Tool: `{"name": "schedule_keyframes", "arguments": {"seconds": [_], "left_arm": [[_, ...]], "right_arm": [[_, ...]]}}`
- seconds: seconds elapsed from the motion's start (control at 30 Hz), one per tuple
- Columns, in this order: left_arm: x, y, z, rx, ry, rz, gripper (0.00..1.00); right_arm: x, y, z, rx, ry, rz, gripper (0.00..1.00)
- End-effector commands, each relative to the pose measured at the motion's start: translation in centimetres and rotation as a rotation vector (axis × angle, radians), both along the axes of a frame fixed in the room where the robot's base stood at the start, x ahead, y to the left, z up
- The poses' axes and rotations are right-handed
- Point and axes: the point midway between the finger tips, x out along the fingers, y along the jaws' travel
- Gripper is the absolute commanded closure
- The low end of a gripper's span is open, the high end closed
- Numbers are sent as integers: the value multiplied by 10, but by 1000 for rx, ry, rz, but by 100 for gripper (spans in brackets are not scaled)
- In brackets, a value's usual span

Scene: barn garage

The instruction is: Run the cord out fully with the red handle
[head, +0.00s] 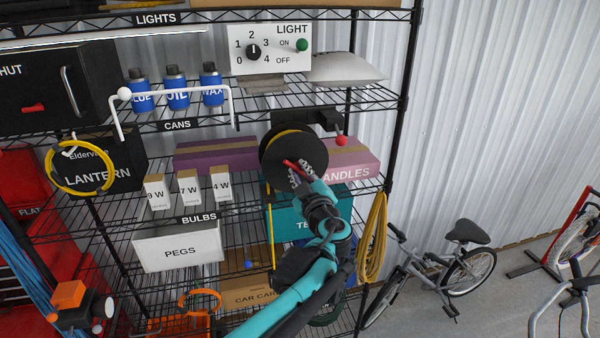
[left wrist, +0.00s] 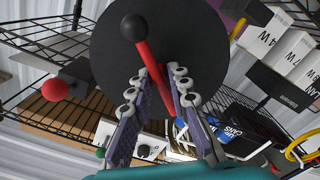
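A round black reel (head: 280,150) hangs under a dark bracket on the rack and fills the upper middle of the left wrist view (left wrist: 210,40). Its red handle (head: 289,163) also shows in the left wrist view (left wrist: 143,52), with a black end. A yellow cord (head: 271,235) hangs down from the reel's left side. My left gripper (head: 298,173) is at the reel's face. In the left wrist view its two fingers (left wrist: 160,72) lie on both sides of the red handle, close against it. The fingers hide part of the handle. My right gripper is not in view.
A red ball knob (head: 341,141) sticks out just right of the reel. Wire shelves hold boxes, blue cans (head: 176,90) and bulb boxes (head: 189,188) to the left. A coiled yellow rope (head: 372,240) hangs at the rack's right post. A bicycle (head: 440,270) stands at right.

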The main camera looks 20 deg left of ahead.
Motion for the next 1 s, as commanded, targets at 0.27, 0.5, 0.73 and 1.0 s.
{"name": "schedule_keyframes", "arguments": {"seconds": [0.27,0.5,0.73,1.0], "left_arm": [[0,0,0,0,0,0,66],[-14,-11,0,1,1,-3,66],[-54,-41,0,0,0,-5,66],[-90,-67,0,0,0,-3,66]], "right_arm": [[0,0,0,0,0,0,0],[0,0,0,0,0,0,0],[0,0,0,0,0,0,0],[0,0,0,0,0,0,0]]}}
